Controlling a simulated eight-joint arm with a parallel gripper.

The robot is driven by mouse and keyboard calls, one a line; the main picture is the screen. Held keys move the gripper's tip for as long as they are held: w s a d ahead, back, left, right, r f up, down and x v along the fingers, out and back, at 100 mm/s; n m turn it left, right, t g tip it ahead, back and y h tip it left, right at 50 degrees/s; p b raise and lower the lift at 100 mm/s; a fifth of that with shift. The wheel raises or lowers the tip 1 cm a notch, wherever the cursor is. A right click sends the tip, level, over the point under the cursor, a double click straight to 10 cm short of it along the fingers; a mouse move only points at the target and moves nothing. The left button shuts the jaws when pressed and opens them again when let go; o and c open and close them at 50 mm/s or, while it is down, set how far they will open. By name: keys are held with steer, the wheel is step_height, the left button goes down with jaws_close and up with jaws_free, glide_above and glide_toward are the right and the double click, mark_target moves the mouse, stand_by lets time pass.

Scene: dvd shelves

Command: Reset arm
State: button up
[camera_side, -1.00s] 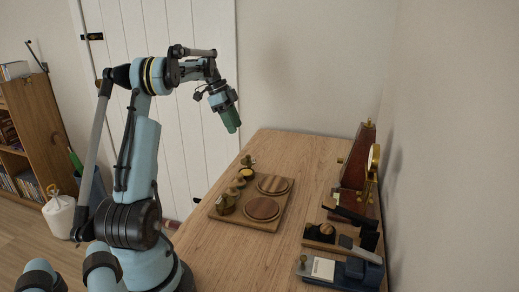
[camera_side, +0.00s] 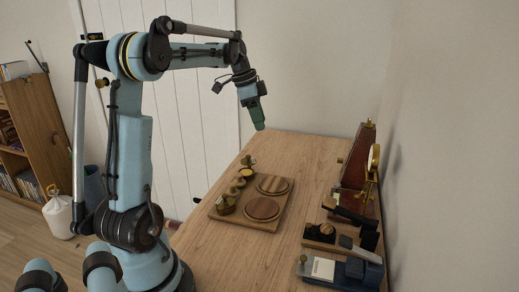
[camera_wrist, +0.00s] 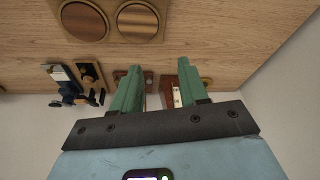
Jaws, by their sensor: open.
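My gripper (camera_side: 259,126) hangs in the air over the far edge of the wooden table (camera_side: 210,250), with green fingers pointing down. In the wrist view its two green fingers (camera_wrist: 155,95) stand apart with nothing held between them. My light blue arm reaches out from the left of the side view. The gripper is well above and apart from the wooden board on the table.
A wooden board (camera_side: 254,221) holds two round discs and several small brass pieces. At the table's right stand a metronome-like wooden pyramid (camera_side: 354,165), a brass round-faced piece (camera_side: 374,157) and a blue-based item (camera_side: 350,272). A bookshelf (camera_side: 38,130) stands left.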

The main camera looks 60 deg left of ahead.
steer(key=s+d+n+t+y, duration=0.1)
steer(key=s+d+n+y, duration=0.15)
steer(key=d, duration=1.45)
steer(key=s+d+f+n+t, duration=0.1)
steer(key=s+d+f, duration=0.1)
steer(key=d, duration=0.3)
steer(key=s+d+f+n+t, duration=0.2)
steer(key=s+d+f, duration=0.1)
steer(key=d, duration=0.3)
steer(key=shift+s+f+h, duration=0.15)
steer(key=shift+f+h, duration=0.1)
steer(key=shift+h, duration=0.2)
